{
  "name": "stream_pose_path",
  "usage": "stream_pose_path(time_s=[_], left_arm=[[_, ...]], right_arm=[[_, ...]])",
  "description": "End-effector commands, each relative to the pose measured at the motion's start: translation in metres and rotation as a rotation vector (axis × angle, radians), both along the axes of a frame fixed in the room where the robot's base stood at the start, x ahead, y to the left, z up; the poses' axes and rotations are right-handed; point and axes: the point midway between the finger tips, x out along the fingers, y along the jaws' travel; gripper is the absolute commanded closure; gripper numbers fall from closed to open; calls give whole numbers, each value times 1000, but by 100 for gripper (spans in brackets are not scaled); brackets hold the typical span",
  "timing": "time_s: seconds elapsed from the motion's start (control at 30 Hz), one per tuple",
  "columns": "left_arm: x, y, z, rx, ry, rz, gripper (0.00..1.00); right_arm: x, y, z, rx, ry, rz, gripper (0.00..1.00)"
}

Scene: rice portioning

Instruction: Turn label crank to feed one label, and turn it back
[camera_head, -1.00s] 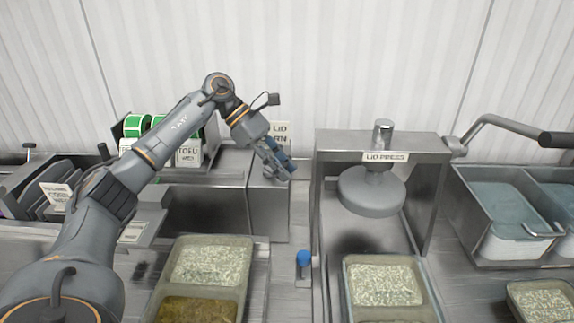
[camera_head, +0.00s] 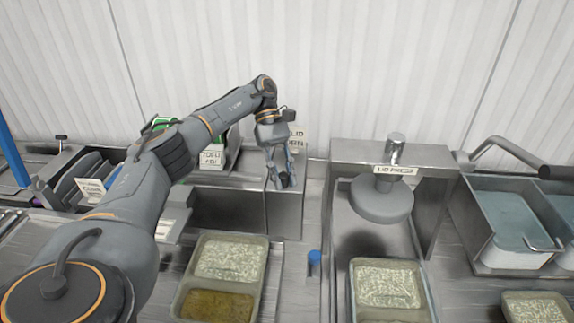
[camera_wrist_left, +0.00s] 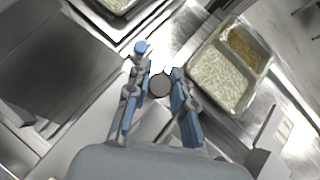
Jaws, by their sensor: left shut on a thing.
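My left gripper (camera_head: 283,180) points down at the right end of a low steel housing (camera_head: 284,213), in front of a partly hidden sign (camera_head: 297,138). Its blue-grey fingers are closed around a small dark knob, which I take to be the label crank's handle. In the left wrist view, the round dark knob (camera_wrist_left: 160,86) shows between the fingers of the gripper (camera_wrist_left: 163,74). The crank's arm is hidden, so I cannot tell its angle. Green label rolls (camera_head: 160,124) show partly behind my left arm. My right gripper is not in view.
A lid press (camera_head: 382,198) stands to the right, with a rice tray (camera_head: 352,290) in front. A blue-topped peg (camera_head: 314,257) stands before the housing. Another tray (camera_head: 268,262) with rice and a brown-yellow filling lies near my left arm. Water bins (camera_head: 510,266) are at far right.

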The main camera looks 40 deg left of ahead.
Motion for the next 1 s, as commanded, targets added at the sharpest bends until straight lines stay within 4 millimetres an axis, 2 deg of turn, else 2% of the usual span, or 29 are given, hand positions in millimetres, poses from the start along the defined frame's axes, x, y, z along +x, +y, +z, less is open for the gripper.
stream_pose_path(time_s=[0.03,0.13,0.57,0.6,0.7,1.0], left_arm=[[0,1,4,0,-2,-8,100],[0,1,2,0,-2,-25,100],[-1,2,0,1,-3,-33,100],[-1,2,0,1,-3,-33,73],[-1,2,0,0,-2,-33,53],[-1,2,0,0,-1,-33,53]], right_arm=[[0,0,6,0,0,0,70],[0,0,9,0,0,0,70],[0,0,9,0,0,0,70],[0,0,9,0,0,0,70],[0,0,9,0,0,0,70],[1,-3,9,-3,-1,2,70]])
